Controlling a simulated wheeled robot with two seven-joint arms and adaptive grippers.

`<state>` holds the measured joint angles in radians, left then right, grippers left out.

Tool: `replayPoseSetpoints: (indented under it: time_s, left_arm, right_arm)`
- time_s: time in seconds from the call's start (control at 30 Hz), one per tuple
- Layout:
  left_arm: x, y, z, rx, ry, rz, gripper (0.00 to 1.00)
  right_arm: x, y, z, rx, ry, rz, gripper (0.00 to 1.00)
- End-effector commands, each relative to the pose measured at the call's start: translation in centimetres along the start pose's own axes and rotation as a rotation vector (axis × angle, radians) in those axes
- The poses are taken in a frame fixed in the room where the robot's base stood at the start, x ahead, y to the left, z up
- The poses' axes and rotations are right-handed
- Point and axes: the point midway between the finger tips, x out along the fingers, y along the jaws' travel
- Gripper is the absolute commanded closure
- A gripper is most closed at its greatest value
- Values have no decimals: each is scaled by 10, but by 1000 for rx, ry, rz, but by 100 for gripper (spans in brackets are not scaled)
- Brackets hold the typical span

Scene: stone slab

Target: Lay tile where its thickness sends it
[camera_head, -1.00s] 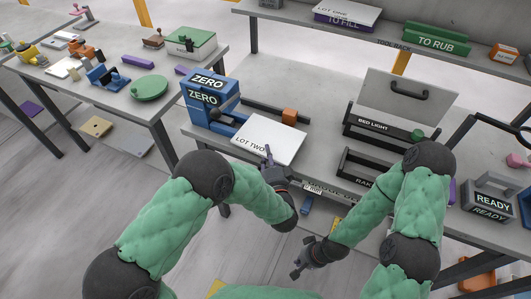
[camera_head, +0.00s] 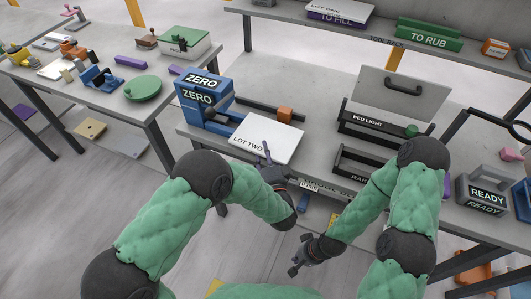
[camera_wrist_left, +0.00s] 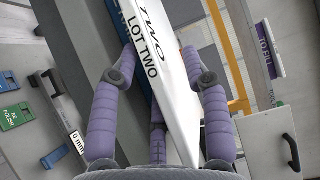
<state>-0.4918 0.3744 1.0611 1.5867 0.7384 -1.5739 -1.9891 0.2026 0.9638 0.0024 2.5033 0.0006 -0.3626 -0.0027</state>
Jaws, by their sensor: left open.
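A white tile marked LOT TWO (camera_head: 277,132) lies on the bench beside the blue ZERO gauge (camera_head: 198,97). My left gripper (camera_head: 264,154) is at the tile's front edge. In the left wrist view the tile's lettered edge (camera_wrist_left: 150,62) stands between the spread, open fingers of my left gripper (camera_wrist_left: 158,65). I cannot tell whether either finger touches it. My right gripper (camera_head: 297,264) hangs low in front of the bench, away from the tile, with its opening unclear. A BED LIGHT rack (camera_head: 368,121) and a second rack (camera_head: 352,171), its label partly hidden, stand to the right.
A grey handled plate (camera_head: 380,86) stands behind the BED LIGHT rack. TO FILL (camera_head: 335,18) and TO RUB (camera_head: 430,36) holders are on the back shelf. A READY box (camera_head: 488,196) is at right.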

Motion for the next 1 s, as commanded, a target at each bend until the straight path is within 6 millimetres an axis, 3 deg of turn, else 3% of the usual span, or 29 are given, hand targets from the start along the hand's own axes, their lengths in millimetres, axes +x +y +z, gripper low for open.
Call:
replayPoseSetpoints:
  time_s: [0.17,0.6,0.8,1.0]
  left_arm:
    - [-15,0,-2,0,5,1,53]
    - [-97,0,-1,2,5,0,53]
    - [-114,0,-1,0,2,-1,53]
    - [-120,0,0,0,-1,0,53]
  right_arm:
    - [0,0,0,0,0,0,100]
    - [0,0,0,0,0,0,100]
    - [0,0,0,0,0,0,100]
    - [0,0,0,0,0,0,100]
